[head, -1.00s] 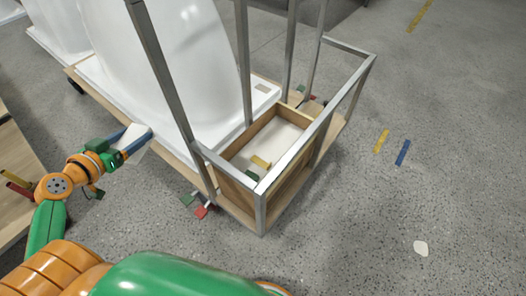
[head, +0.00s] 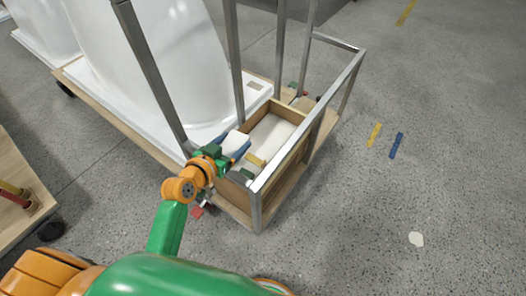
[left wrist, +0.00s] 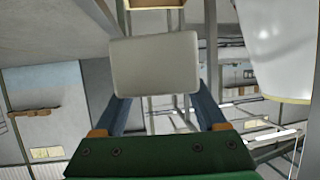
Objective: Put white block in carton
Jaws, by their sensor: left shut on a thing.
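My left gripper (head: 240,148) is shut on the white block (head: 236,141). In the left wrist view the block (left wrist: 155,64) sits between the two blue fingers. In the head view the gripper and block are at the near left side of the wooden carton (head: 262,112), by its left wall and the metal posts. The carton is open at the top. Inside it shows a pale floor and a yellow piece (head: 256,161). The gripper hides part of the carton's left wall, and I cannot tell whether the block is over the opening. My right gripper is not in view.
Metal posts and rails (head: 310,110) frame the carton on a wooden trolley. A large white tub shell (head: 150,60) stands behind on the left. Yellow (head: 374,135) and blue (head: 396,145) strips lie on the open floor at the right.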

